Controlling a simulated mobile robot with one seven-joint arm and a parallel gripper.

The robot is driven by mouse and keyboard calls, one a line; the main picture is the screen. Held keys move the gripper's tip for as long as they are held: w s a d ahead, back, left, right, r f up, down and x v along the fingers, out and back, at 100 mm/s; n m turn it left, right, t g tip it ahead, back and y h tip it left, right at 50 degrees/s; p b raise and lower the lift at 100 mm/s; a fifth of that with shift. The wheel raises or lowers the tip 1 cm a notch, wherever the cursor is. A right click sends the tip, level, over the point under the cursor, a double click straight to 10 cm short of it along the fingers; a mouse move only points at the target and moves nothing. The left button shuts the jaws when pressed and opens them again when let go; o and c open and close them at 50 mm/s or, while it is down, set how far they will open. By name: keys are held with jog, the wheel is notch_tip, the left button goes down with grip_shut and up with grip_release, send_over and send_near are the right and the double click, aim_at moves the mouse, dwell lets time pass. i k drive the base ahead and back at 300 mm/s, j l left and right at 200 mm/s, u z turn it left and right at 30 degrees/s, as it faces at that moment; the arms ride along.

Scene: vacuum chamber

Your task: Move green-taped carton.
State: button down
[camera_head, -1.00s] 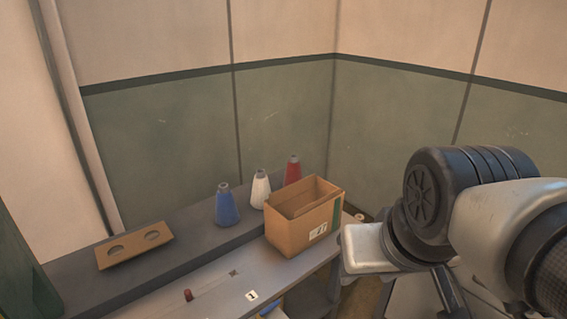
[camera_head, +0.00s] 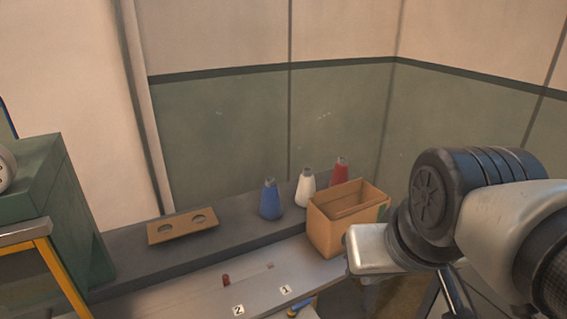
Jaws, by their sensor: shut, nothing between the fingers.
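The open-topped cardboard carton (camera_head: 333,232) stands upright at the right end of the grey bench. A strip of green tape shows on its right side, which my arm partly covers. My gripper (camera_head: 452,292) is at the right of the picture, to the right of the carton and apart from it as far as I can see. Only part of it shows, pointing down, with the fingertips unclear; it is shut and holds nothing.
A brown board with two holes (camera_head: 184,228) lies further left. The bench front (camera_head: 190,292) has a small red piece (camera_head: 226,280) and labels 1 and 2. A green cabinet (camera_head: 45,185) stands at left.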

aim_at(325, 233)
jog(key=i+l+u, duration=0.25)
jog(key=l+u, duration=0.2)
jog(key=l, duration=0.15)
jog(key=i+l+u, duration=0.25)
jog(key=i+l, duration=0.1)
jog(key=l, duration=0.35)
jog(key=i+l, duration=0.1)
jog(key=l, duration=0.35)
jog(key=i+l+u, duration=0.1)
jog(key=l, duration=0.35)
